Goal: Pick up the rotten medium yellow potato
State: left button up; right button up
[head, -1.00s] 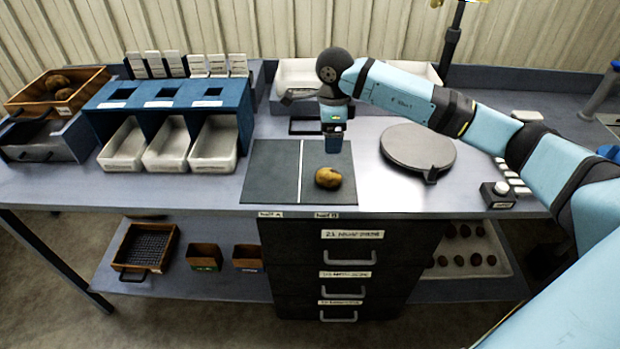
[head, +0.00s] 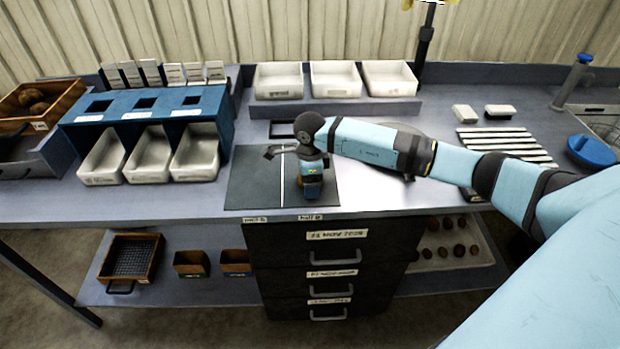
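The dark two-part mat (head: 254,185) lies on the bench with a white line down its middle. My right gripper (head: 311,198) points down over the right half of the mat, at the spot where the yellow-brown potato lay. The potato is now almost wholly hidden behind the gripper, with only a brownish sliver at its left side. The fingertips are too small and covered to tell whether they are open or closed on it. My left gripper is not in view.
White trays (head: 335,80) stand on a raised shelf behind the mat. A blue stand with white bins (head: 148,158) is at left. A wooden crate (head: 45,104) holds potatoes at far left. A round grey plate lies partly hidden behind my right arm. Drawers (head: 330,262) are below the bench.

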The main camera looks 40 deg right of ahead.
jog(key=c, duration=1)
